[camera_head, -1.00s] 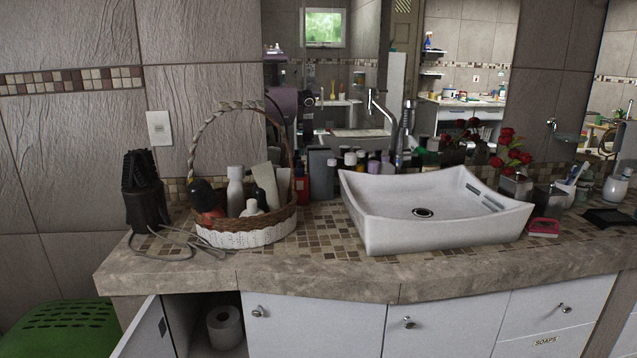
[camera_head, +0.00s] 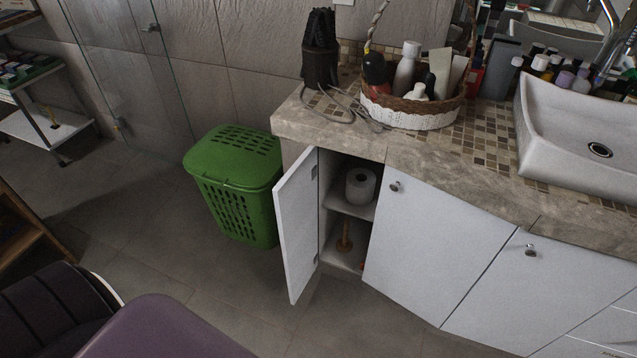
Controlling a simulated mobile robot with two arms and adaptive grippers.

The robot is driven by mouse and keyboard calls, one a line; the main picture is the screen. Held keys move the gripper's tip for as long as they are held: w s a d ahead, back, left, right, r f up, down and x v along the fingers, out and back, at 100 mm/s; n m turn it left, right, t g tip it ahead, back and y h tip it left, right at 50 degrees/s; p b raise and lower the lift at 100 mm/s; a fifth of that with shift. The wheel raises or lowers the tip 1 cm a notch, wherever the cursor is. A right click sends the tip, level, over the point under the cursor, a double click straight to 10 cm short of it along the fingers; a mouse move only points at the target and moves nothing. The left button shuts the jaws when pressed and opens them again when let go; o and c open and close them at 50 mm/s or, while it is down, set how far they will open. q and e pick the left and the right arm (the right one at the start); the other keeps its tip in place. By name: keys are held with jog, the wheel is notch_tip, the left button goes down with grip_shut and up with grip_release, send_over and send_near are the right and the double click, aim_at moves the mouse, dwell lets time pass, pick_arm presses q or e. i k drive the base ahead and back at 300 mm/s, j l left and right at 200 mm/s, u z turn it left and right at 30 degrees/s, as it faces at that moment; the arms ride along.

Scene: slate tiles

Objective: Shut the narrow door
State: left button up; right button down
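The narrow white door (camera_head: 298,228) hangs open at the left end of the vanity cabinet. It swings out towards the left, with its hinges on the left side of the opening. Inside the open cabinet (camera_head: 342,222), a toilet paper roll (camera_head: 361,186) sits on the upper shelf, and a wooden-handled item (camera_head: 345,237) stands on the lower one. The wider doors to the right, including the one with a round knob (camera_head: 394,187), are shut. Neither of my grippers is in view.
A green slatted hamper (camera_head: 237,184) stands on the floor left of the open door. A purple rounded surface (camera_head: 165,330) and a dark cushioned seat (camera_head: 55,312) fill the bottom left. Bare tile floor (camera_head: 215,300) lies in front of the door. A basket (camera_head: 412,112) stands on the counter.

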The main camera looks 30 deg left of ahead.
aim_at(295, 194)
jog(key=i+j+z, duration=0.15)
jog(key=j+z, duration=0.25)
jog(key=j, duration=1.2)
jog(key=k+j+z, duration=0.1)
jog(key=j+z, duration=0.25)
jog(key=j, duration=1.2)
jog(key=k+j+z, duration=0.15)
jog(key=k, duration=0.1)
